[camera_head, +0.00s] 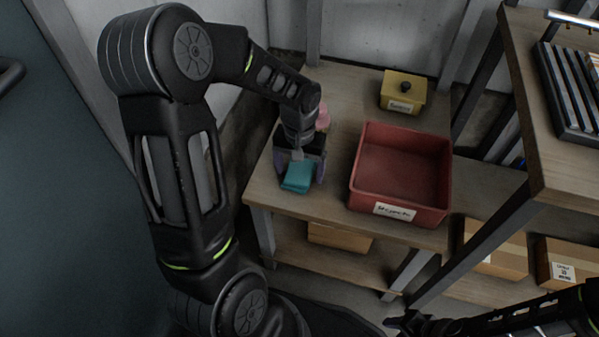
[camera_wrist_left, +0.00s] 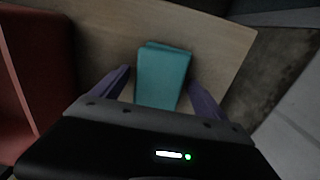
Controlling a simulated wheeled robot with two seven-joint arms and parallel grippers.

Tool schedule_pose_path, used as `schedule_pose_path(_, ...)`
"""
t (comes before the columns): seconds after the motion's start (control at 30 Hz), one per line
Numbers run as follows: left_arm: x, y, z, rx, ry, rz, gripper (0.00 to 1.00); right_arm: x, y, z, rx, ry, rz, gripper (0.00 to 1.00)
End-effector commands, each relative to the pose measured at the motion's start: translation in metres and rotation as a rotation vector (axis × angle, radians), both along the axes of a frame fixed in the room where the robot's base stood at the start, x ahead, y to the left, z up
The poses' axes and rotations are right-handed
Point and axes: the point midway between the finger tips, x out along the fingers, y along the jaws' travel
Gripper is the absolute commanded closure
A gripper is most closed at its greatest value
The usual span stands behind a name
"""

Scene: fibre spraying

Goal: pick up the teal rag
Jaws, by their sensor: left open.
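The teal rag (camera_head: 298,177) lies folded on the wooden table, left of the red bin. My left gripper (camera_head: 303,172) is over it, pointing down, with its fingers apart on either side of the rag. In the left wrist view the rag (camera_wrist_left: 162,75) sits between the two purple-grey fingers (camera_wrist_left: 160,88), with a gap on each side. The near end of the rag is hidden behind the gripper body. My right arm (camera_head: 520,315) shows at the bottom right; its jaw state is unclear.
A red labelled bin (camera_head: 401,210) stands close to the right of the rag. A higher wooden shelf (camera_head: 560,165) stands at right.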

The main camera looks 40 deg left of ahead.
Motion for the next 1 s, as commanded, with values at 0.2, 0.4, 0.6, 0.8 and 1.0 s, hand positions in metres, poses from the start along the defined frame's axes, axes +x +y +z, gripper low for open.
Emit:
schedule_pose_path(0.2, 0.0001, 0.0, 0.0002, 0.0, 0.0, 0.0, 0.16, 0.0, 0.0, 0.0, 0.0, 0.0, 0.0, 0.64)
schedule_pose_path(0.4, 0.0001, 0.0, 0.0003, 0.0, 0.0, 0.0, 0.22, 0.0, 0.0, 0.0, 0.0, 0.0, 0.0, 0.64)
schedule_pose_path(0.6, 0.0, 0.0, 0.0003, 0.0, 0.0, 0.0, 0.38, 0.0, 0.0, 0.0, 0.0, 0.0, 0.0, 0.64)
schedule_pose_path(0.8, 0.0, 0.0, 0.0002, 0.0, 0.0, 0.0, 0.55, 0.0, 0.0, 0.0, 0.0, 0.0, 0.0, 0.64)
schedule_pose_path(1.0, 0.0, -0.0001, 0.0002, 0.0, 0.0, 0.0, 0.71, 0.0, 0.0, 0.0, 0.0, 0.0, 0.0, 0.64)
